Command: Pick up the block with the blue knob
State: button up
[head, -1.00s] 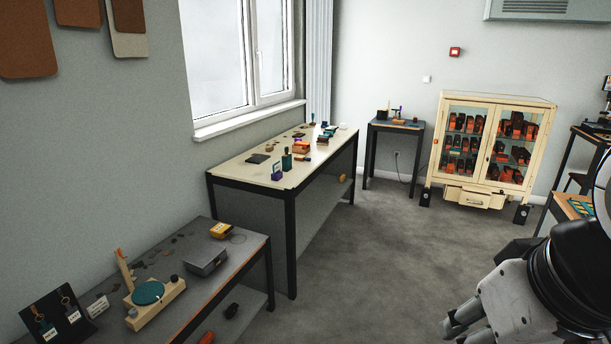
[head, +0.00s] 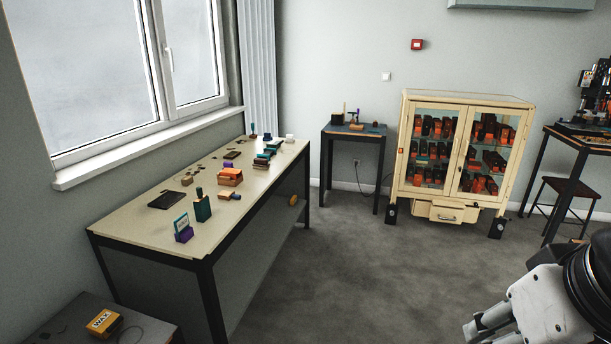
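I cannot pick out a block with a clearly blue knob at this distance. On the long cream-topped table (head: 130,222), a dark green block with a dark upright knob (head: 202,208) stands near the front. Orange blocks (head: 230,177) and teal blocks (head: 262,161) sit farther back. On the small table by the back wall, a small orange-brown block (head: 356,127) has a purple-blue upright part close to it. My gripper (head: 478,330) is at the bottom right, over the floor, far from all these blocks. Its fingers are partly cut off; whether they are open is unclear.
A purple holder with a teal-framed card (head: 183,230) and a dark flat pad (head: 172,200) lie on the long table. A low grey table with a yellow WAX box (head: 103,323) is at lower left. A cream glass cabinet (head: 405,150) stands at the back. The middle floor is clear.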

aim_at(223, 193)
jog(key=i+u, duration=0.1)
jog(key=i, duration=0.55)
jog(key=i+l, duration=0.15)
jog(key=i, duration=0.45)
jog(key=i+u, duration=0.15)
jog(key=i, duration=0.5)
jog(key=i+l+u, duration=0.2)
jog(key=i+u, duration=0.2)
jog(key=i+l+u, duration=0.4)
jog(key=i, duration=0.2)
jog(key=i+l+u, duration=0.4)
jog(key=l, duration=0.15)
